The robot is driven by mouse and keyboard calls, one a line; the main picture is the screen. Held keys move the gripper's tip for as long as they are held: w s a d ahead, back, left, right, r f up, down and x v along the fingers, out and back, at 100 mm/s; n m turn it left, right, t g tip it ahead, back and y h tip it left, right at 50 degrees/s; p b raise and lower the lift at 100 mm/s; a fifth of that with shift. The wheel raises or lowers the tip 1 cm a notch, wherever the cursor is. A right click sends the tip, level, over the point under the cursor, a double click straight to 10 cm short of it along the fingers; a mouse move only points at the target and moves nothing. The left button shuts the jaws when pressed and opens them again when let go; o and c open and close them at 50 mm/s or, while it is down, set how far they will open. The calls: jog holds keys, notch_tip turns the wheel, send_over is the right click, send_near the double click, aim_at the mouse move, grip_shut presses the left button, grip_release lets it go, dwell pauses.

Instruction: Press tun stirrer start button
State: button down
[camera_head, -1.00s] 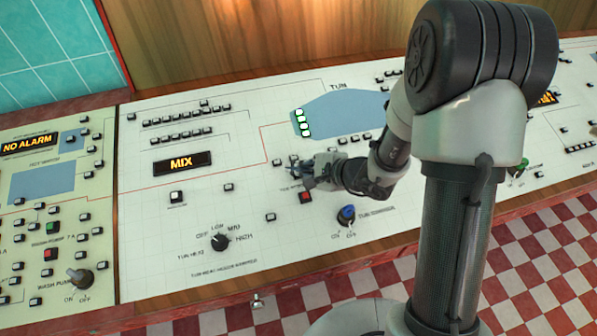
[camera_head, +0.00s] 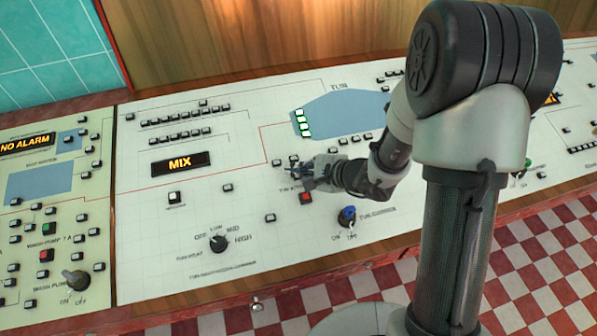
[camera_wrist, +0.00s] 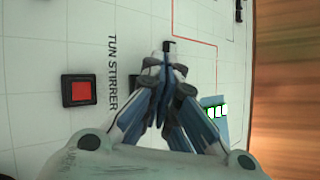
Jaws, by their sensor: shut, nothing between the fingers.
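The control panel carries a "TUN STIRRER" label, readable in the wrist view. A square red button (camera_head: 306,198) in a dark frame sits by it, and it also shows in the wrist view (camera_wrist: 79,91). My gripper (camera_head: 298,176) is over the panel just above the red button in the head view. In the wrist view my gripper (camera_wrist: 167,62) is shut and empty, its fingertips on the other side of the label from the red button. No green start button shows there; my fingers hide the panel beneath them. Contact with the panel cannot be told.
A blue tun diagram (camera_head: 345,110) with lit green-white indicators lies beyond my gripper. A blue rotary switch (camera_head: 347,214) stands near the red button.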

jog(key=shift+f, duration=0.2)
dwell(0.3)
jog(key=shift+r, duration=0.15)
jog(key=shift+s+r, duration=0.1)
jog(key=shift+r, duration=0.55)
jog(key=shift+r, duration=0.1)
jog(key=r+p, duration=0.1)
jog(key=r, duration=0.1)
jog(key=s+r+p, duration=0.1)
jog(key=r, duration=0.1)
jog(key=shift+d+r, duration=0.15)
jog(key=shift+r, duration=0.15)
dwell(0.7)
